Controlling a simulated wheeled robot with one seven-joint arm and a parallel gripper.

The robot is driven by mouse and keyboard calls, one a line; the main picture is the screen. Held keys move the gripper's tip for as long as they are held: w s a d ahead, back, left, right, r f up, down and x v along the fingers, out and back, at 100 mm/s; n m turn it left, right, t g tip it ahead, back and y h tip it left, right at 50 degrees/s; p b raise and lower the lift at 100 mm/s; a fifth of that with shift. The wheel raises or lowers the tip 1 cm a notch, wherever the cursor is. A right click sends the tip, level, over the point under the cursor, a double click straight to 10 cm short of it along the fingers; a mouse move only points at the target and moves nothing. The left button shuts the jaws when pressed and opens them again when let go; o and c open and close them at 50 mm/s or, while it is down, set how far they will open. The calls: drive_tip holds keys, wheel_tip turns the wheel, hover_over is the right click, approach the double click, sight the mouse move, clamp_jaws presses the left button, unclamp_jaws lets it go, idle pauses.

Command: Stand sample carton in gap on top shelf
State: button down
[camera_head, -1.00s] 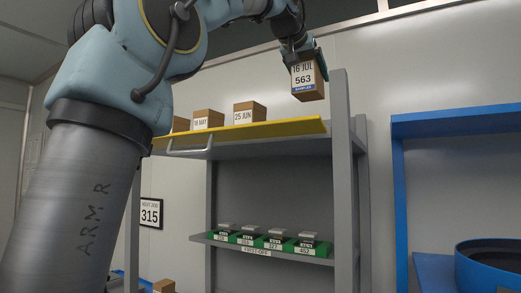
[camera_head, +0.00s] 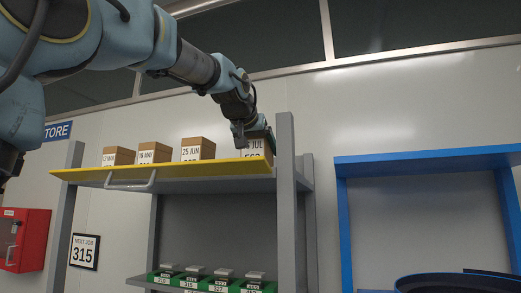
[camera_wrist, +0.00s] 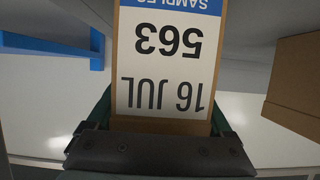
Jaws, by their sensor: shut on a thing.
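The sample carton (camera_head: 257,153), brown with a white label reading 16 JUL 563, is at the right end of the top shelf (camera_head: 120,176). The shelf's yellow front lip hides its bottom, so I cannot tell whether it touches the board. My gripper (camera_head: 258,137) is shut on its upper part from above. In the wrist view the carton (camera_wrist: 165,60) sits between my green fingers (camera_wrist: 158,112), its label upside down. To its left stands the 25 JUN carton (camera_head: 197,149), with a space between them. This neighbour (camera_wrist: 296,85) shows at the wrist view's right.
The 18 MAY carton (camera_head: 154,154) and another carton (camera_head: 118,156) stand further left on the shelf. A grey upright post (camera_head: 286,165) rises close to the right of the held carton. Green trays (camera_head: 215,285) sit on the lower shelf. A blue frame (camera_head: 342,220) stands at right.

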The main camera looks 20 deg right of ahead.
drive_tip(key=shift+f, duration=0.15)
unclamp_jaws()
drive_tip(key=shift+r, duration=0.25)
drive_tip(key=b+v, duration=0.5)
drive_tip(key=v, duration=0.7)
drive_tip(key=shift+f, duration=0.15)
